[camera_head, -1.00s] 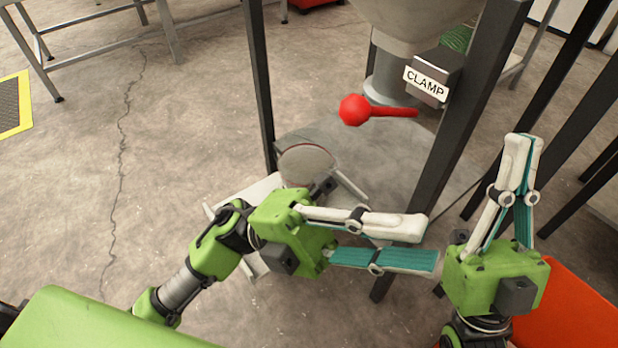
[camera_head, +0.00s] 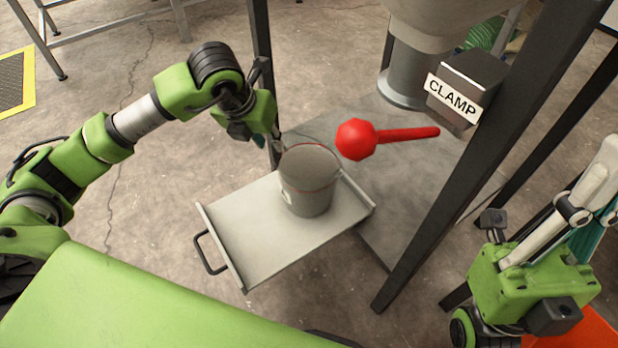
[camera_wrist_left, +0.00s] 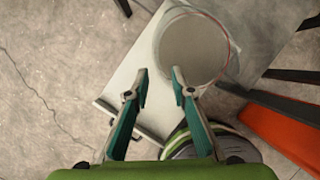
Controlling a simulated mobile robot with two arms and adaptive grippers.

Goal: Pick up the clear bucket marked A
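The clear bucket (camera_head: 309,198) stands upright on a grey tray (camera_head: 245,235). A small pale mark shows low on its left side, but I cannot read a letter. Its round rim also shows in the left wrist view (camera_wrist_left: 195,48), just beyond my fingertips. My left gripper (camera_head: 281,146) is at the bucket's far left side, its fingers pointing down and partly hidden. In the left wrist view its fingertips (camera_wrist_left: 161,73) are apart with nothing between them. My right gripper (camera_head: 598,185) is at the right edge, away from the bucket, its fingertips partly cut off.
A hopper spout (camera_head: 405,75) hangs above. Dark frame posts (camera_head: 470,150) stand on the right. Open concrete floor lies to the left.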

